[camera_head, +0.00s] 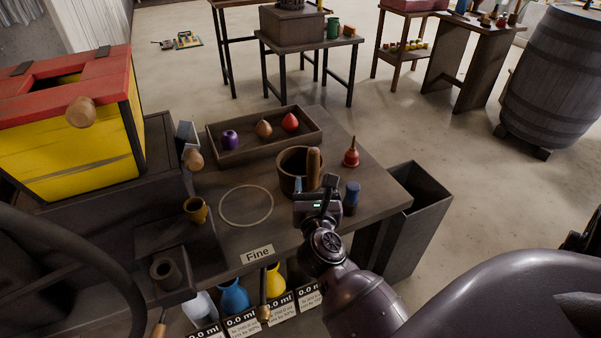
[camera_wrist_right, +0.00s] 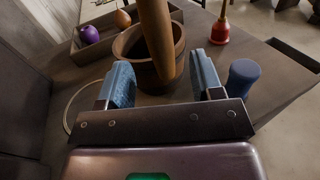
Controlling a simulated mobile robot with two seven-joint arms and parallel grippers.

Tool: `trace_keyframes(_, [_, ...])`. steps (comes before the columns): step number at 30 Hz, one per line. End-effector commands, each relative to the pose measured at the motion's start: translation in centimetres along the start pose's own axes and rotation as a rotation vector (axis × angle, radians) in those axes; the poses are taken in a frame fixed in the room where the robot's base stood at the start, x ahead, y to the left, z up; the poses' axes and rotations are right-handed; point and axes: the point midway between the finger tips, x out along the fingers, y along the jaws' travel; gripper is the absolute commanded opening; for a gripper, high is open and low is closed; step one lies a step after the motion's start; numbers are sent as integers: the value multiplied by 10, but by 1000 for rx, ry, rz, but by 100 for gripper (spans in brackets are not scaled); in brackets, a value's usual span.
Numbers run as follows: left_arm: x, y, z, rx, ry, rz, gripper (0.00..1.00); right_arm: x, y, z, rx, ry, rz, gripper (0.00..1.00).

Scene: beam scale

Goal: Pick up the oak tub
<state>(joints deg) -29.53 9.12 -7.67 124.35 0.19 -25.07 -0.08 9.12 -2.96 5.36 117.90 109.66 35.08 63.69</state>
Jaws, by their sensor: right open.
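The tub (camera_wrist_right: 133,72) and the rod (camera_wrist_right: 158,35) also show in the right wrist view. My right gripper (camera_head: 314,186) is open and empty at the near side of the tub. In the wrist view its two blue-padded fingers (camera_wrist_right: 160,78) stand apart, with the tub and rod beyond and between them. Whether a finger touches the tub, I cannot tell. My left gripper is not in view.
A pale ring (camera_head: 221,208) marks bare tabletop at left. A dark bin (camera_head: 425,215) is beyond the right edge.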

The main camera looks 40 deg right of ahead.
Motion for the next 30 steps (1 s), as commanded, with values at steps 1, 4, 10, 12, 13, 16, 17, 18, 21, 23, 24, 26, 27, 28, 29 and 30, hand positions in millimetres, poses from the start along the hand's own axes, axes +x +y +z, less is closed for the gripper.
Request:
trace_keyframes(1, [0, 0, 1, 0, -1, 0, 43, 8, 1, 0, -2, -2, 2, 60])
trace_keyframes(4, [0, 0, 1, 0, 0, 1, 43, 18, 1, 0, -2, -2, 2, 60])
trace_keyframes(10, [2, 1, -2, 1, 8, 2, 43, 29, 0, 1, -4, -2, 2, 60])
trace_keyframes(12, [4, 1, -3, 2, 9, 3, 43, 36, 0, 2, -4, -2, 2, 60])
trace_keyframes(13, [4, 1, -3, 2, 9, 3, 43, 40, 0, 2, -4, -2, 2, 60])
trace_keyframes(16, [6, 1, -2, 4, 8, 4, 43, 55, -1, 4, -6, -2, 2, 60])
trace_keyframes(17, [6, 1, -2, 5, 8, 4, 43, 59, -1, 5, -7, -2, 2, 60])
trace_keyframes(18, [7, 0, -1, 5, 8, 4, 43, 64, -1, 4, -6, -1, 2, 60])
trace_keyframes(21, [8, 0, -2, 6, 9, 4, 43, 73, 0, 4, -6, 0, 3, 60])
trace_keyframes(23, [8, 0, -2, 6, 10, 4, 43, 76, 0, 4, -5, 0, 3, 60])
trace_keyframes(24, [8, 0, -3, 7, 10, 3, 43, 77, 0, 4, -4, 0, 2, 60])
trace_keyframes(26, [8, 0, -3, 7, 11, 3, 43, 77, -1, 5, -4, 1, 2, 60])
trace_keyframes(27, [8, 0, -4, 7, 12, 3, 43, 77, -1, 5, -3, 0, 2, 60])
trace_keyframes(28, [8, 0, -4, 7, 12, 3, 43, 77, -1, 5, -3, 0, 2, 60])
trace_keyframes(29, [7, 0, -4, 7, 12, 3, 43, 77, -1, 5, -3, 0, 2, 60])
trace_keyframes(30, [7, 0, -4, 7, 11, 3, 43, 77, -1, 5, -3, 0, 2, 60])
